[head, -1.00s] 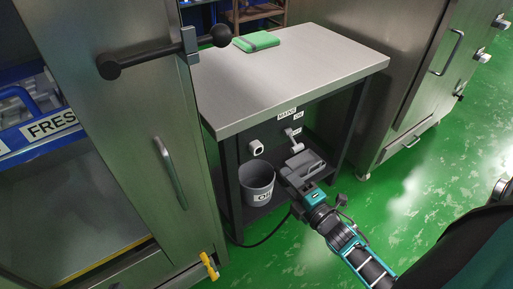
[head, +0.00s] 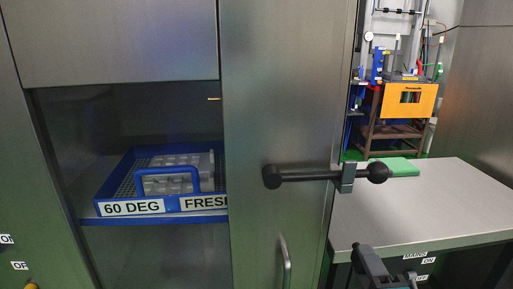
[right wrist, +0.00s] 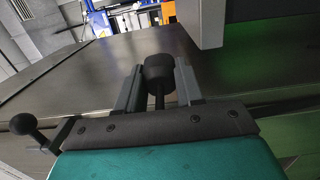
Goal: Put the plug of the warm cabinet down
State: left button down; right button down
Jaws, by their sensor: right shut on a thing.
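The plug of the warm cabinet (right wrist: 159,72) appears as a black, rounded piece with a thin dark stem between the two fingers of my right gripper (right wrist: 158,88) in the right wrist view. That gripper is shut on it. The warm cabinet (head: 120,40) stands at left, with a blue crate (head: 206,202) labelled 60 DEG and FRESH inside. My left gripper is not in view.
A steel bench (head: 440,205) stands at right, with a green block (head: 393,167) on it and MAINS, ON and OFF labels below its edge. The cabinet door (head: 275,110), with a black bar handle (head: 310,175), stands beside the bench. The bench top is mostly clear.

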pick_arm(q)
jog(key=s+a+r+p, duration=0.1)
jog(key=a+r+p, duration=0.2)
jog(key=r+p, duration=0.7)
jog(key=p, duration=0.5)
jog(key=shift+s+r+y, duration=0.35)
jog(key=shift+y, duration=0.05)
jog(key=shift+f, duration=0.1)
